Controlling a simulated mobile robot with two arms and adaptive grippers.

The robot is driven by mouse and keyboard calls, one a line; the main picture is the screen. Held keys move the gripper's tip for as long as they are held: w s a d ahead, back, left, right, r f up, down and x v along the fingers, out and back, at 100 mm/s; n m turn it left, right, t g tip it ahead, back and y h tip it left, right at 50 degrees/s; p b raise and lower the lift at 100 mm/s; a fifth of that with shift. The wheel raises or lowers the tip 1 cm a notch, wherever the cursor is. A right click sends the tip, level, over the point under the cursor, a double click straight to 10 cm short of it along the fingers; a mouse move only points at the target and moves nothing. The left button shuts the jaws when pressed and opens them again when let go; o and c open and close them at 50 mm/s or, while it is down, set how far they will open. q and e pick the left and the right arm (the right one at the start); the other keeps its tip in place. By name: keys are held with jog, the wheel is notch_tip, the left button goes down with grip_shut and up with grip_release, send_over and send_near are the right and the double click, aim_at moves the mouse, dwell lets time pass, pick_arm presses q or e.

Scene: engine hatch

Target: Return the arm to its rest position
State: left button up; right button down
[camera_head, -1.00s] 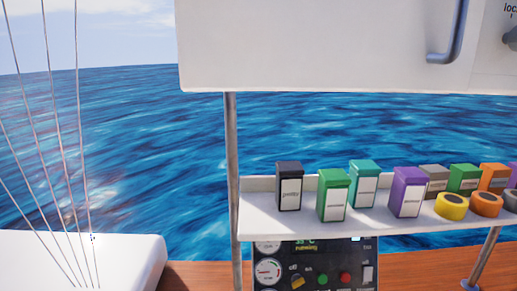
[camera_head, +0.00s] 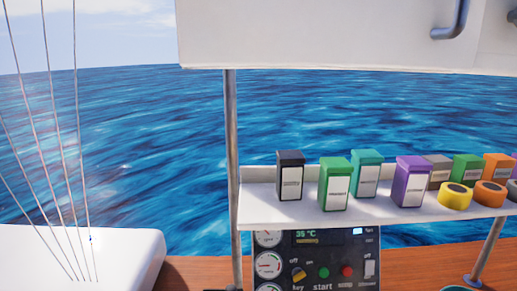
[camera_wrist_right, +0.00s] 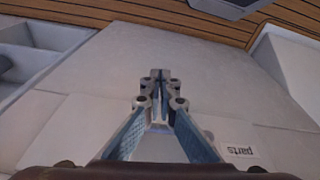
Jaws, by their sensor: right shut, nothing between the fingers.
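My right gripper (camera_wrist_right: 160,76) shows in the right wrist view, with its fingertips together and nothing between them. It hangs over a pale grey surface (camera_wrist_right: 95,85) and touches nothing that I can see. Neither gripper and neither arm shows in the head view. My left gripper is not in any view.
A white shelf (camera_head: 262,214) carries several coloured boxes, among them a purple box (camera_head: 411,183), and tape rolls. Below it is a control panel (camera_head: 317,262). A white cabinet (camera_head: 320,35) hangs above. A metal post (camera_head: 232,160) stands left of the shelf. A "parts" label (camera_wrist_right: 240,152) lies near the right gripper.

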pick_arm(q)
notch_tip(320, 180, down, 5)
jog(key=b, duration=0.4)
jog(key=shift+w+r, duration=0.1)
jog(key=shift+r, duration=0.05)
pick_arm(e)
jog(key=s+d+f, duration=0.1)
jog(key=s+f, duration=0.8)
jog(key=f, duration=0.4)
jog(key=s+d+f+g, duration=0.1)
jog(key=s+d+f, duration=0.1)
jog(key=s+f, duration=0.8)
notch_tip(320, 180, down, 3)
jog(key=shift+d+f+g, duration=0.1)
jog(key=shift+d+g, duration=0.1)
jog(key=shift+g, duration=0.1)
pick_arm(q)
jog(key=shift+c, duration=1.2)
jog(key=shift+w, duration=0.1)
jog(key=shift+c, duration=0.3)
pick_arm(e)
jog(key=shift+s, duration=0.15)
